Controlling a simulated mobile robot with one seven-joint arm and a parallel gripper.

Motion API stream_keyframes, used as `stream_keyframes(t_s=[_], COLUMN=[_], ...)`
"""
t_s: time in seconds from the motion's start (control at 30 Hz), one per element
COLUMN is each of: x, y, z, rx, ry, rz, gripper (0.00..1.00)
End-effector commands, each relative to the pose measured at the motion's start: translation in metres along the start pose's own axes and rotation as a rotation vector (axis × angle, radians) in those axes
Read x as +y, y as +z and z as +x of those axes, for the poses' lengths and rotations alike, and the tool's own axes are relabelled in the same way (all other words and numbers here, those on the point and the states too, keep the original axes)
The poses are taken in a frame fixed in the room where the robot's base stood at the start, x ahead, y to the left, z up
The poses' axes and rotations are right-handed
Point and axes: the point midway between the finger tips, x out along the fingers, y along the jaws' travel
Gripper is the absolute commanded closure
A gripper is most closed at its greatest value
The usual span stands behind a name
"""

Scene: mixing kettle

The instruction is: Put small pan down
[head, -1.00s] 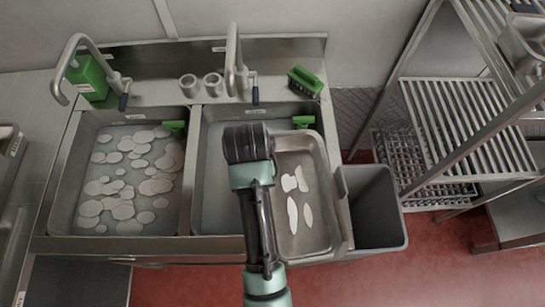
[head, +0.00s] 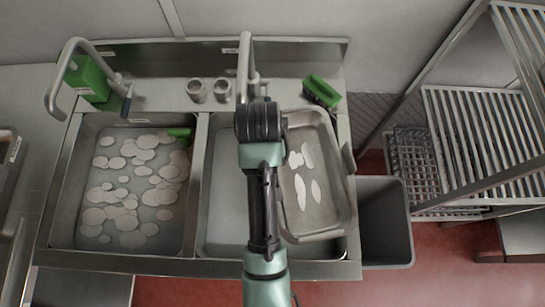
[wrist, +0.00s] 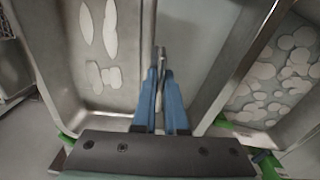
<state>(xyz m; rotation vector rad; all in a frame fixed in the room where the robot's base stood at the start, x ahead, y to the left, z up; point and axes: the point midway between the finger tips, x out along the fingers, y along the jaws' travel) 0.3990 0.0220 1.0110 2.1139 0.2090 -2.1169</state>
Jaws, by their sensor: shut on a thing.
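The small pan (head: 333,190) is a metal tray with several white patches on its floor. In the head view it is over the right side of the right sink (head: 225,185), slightly turned. Whether it touches the sink is unclear. My gripper (wrist: 160,78) shows blue fingers in the wrist view, shut on the pan's side rim. The pan (wrist: 132,45) fills the left of that view. In the head view my wrist hides the fingers and the pan's left edge.
The left sink (head: 70,180) holds several white patches. Faucets (head: 245,65), two cups (head: 196,90) and a green brush (head: 321,91) are along the back ledge. A grey bin (head: 384,225) stands right of the sink, with slatted racks (head: 480,130) beyond.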

Motion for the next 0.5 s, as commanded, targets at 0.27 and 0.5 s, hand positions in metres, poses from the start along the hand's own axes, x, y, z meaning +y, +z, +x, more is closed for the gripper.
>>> stream_keyframes(t_s=[0.27, 0.5], x=[-0.037, -0.063], y=[0.024, 0.046], z=[-0.025, -0.043], rx=[0.003, 0.004], ry=[0.003, 0.002], rz=[-0.324, -0.578], gripper=[1.00, 1.00])
